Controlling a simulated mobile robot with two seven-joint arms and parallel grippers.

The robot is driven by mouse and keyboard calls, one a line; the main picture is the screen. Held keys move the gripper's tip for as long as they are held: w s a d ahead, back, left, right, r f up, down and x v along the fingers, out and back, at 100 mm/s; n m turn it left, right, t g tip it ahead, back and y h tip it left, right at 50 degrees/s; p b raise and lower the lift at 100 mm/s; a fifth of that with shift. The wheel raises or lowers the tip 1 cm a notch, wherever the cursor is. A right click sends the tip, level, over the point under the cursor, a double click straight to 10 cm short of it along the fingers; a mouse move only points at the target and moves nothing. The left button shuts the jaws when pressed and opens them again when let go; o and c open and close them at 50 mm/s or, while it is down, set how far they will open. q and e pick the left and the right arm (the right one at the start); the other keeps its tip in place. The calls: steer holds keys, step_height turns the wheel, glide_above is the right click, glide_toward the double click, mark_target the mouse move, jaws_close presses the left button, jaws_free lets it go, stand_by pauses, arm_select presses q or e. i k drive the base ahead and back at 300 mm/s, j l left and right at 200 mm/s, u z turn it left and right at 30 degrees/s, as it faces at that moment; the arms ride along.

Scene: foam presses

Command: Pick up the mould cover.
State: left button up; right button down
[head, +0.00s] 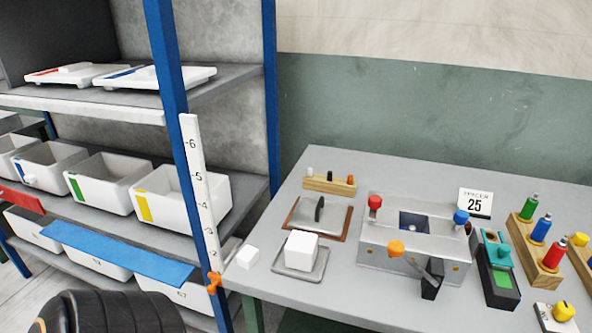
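A flat grey metal plate with a dark upright handle, which looks like the mould cover (301,216), lies on a brown-edged tray (345,238) at the back left of the grey table (350,305). Its handle stands up from the middle. The grey metal press block (385,250) stands to its right, with an opening in its top and red, blue and orange knobs. A black ribbed part of my own body shows at the bottom left. Neither of my grippers is in view.
A white foam block (300,250) sits on a small grey tray just in front of the cover. A small white block (247,257) lies at the table's left edge. A wooden peg rack (330,184) is behind. A blue-post shelf (271,90) with white bins stands left.

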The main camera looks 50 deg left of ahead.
mark_target(321, 216)
steer(key=u, duration=1.45)
steer(key=i+j+u, duration=0.1)
steer(key=u, duration=0.25)
steer(key=i+u, duration=0.35)
